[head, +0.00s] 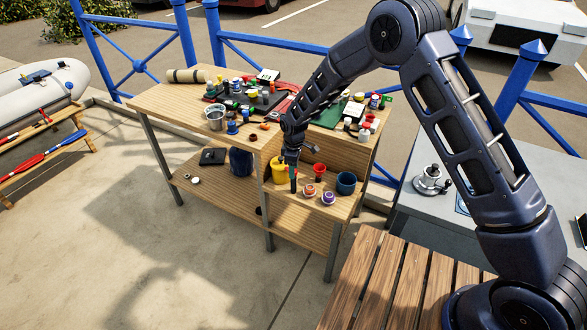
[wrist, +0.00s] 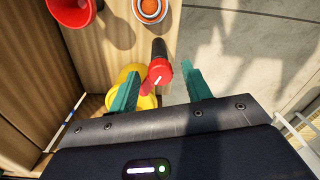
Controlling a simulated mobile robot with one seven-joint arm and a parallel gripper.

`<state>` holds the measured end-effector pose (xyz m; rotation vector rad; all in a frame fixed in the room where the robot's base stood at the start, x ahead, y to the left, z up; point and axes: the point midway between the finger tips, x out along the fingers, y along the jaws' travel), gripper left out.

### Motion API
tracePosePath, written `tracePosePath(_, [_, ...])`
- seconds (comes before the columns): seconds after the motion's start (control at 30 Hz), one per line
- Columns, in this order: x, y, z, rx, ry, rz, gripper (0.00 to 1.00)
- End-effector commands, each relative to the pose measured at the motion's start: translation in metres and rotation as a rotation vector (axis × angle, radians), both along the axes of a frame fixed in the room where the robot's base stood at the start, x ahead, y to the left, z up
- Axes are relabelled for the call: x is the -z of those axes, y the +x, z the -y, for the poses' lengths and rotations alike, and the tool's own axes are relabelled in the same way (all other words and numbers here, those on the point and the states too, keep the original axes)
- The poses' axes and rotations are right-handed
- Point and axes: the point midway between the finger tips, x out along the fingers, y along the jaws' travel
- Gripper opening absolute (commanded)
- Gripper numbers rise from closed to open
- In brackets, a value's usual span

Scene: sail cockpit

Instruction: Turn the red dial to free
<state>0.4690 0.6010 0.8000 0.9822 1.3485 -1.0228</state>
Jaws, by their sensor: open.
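The red dial (wrist: 160,72) shows in the wrist view as a round red knob with a white pointer mark, with a black part behind it. My gripper (wrist: 162,74) is open, with one teal finger on each side of the dial. I see a gap between the dial and the right finger; the left finger lies closer to it. I cannot tell whether either finger touches. In the head view my gripper (head: 291,160) points down over the lower shelf, and the dial is too small to make out there. No "free" label is readable.
A yellow object (wrist: 119,77) lies close by the left finger. A red funnel-shaped cup (wrist: 72,10) and an orange-and-white round piece (wrist: 150,8) stand beyond. A dark blue pot (head: 346,183) is right of my gripper. The tabletop above is crowded; the concrete floor is clear.

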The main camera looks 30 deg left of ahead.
Motion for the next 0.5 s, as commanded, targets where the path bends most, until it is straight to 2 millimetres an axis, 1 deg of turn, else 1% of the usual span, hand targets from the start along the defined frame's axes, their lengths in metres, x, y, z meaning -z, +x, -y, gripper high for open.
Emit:
tracePosePath(0.27, [0.0018, -0.0001, 0.0, 0.0, 0.0, 0.0, 0.49])
tracePosePath(0.3, [0.0018, -0.0001, 0.0, 0.0, 0.0, 0.0, 0.47])
tracePosePath(0.47, [0.0017, -0.0001, 0.0001, 0.0, 0.0, 0.0, 0.15])
tracePosePath(0.5, [0.0017, -0.0001, 0.0, 0.0, 0.0, 0.0, 0.07])
